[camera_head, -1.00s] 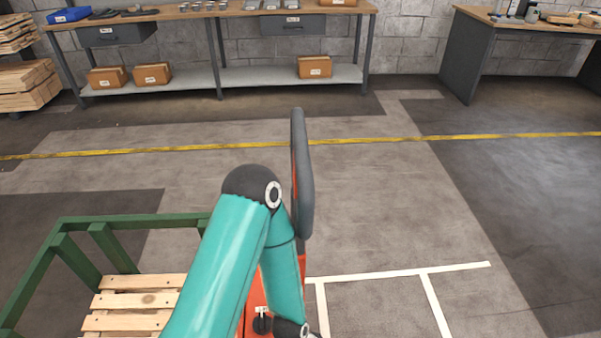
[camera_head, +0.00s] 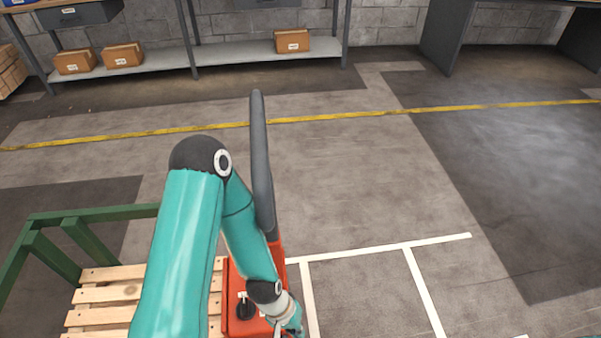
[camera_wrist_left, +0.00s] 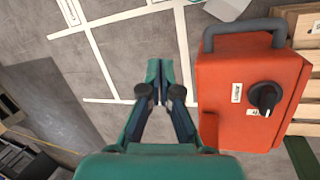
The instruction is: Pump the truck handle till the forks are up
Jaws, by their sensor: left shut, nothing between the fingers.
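The truck's grey handle (camera_head: 262,165) stands up from an orange-red housing (camera_head: 240,300) with a black knob. In the left wrist view a grey looped bar (camera_wrist_left: 243,30) joins the top edge of the red housing (camera_wrist_left: 225,100). The black knob (camera_wrist_left: 264,97) sits beside a label that seems to read "LOWER". My left gripper (camera_wrist_left: 165,70) is shut and empty, over the floor beside the housing, apart from the loop in the picture. In the head view my left wrist hangs just right of the housing, its fingers cut off below. The forks are hidden. My right gripper is out of view.
A wooden pallet (camera_head: 100,292) with a green frame (camera_head: 90,214) lies to the left. White floor lines (camera_head: 380,249) and open floor lie right of the truck. A workbench shelf (camera_head: 225,53) with cardboard boxes stands at the back, beyond a yellow line (camera_head: 350,117).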

